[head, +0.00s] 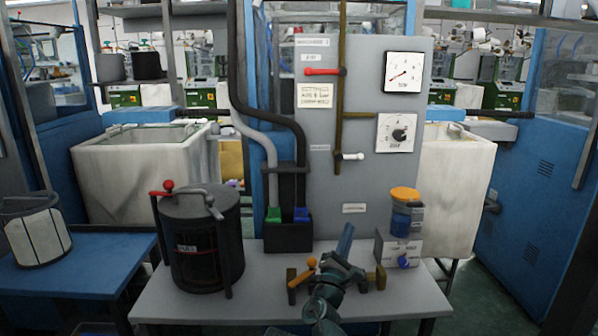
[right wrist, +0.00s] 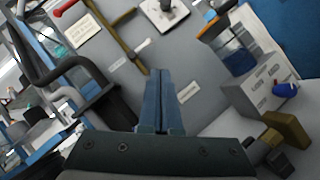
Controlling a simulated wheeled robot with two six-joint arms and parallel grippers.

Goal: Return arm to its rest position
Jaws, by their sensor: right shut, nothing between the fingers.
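My right gripper (head: 346,238) is over the grey table in front of the upright grey panel, its blue fingers pointing up toward the panel. In the right wrist view its fingers (right wrist: 166,85) lie together with nothing between them. My right arm comes up from the bottom centre and covers part of the brass fitting (head: 380,278) with an orange handle (head: 311,263) on the table. My left gripper is not in view.
A black canister (head: 200,245) stands left on the table (head: 270,303). A black holder (head: 288,238) receives two hoses. At right are an orange-capped jar (head: 405,195) and a box with a blue knob (head: 385,246). The panel (head: 325,215) carries a red lever (head: 322,72) and gauges (head: 403,72).

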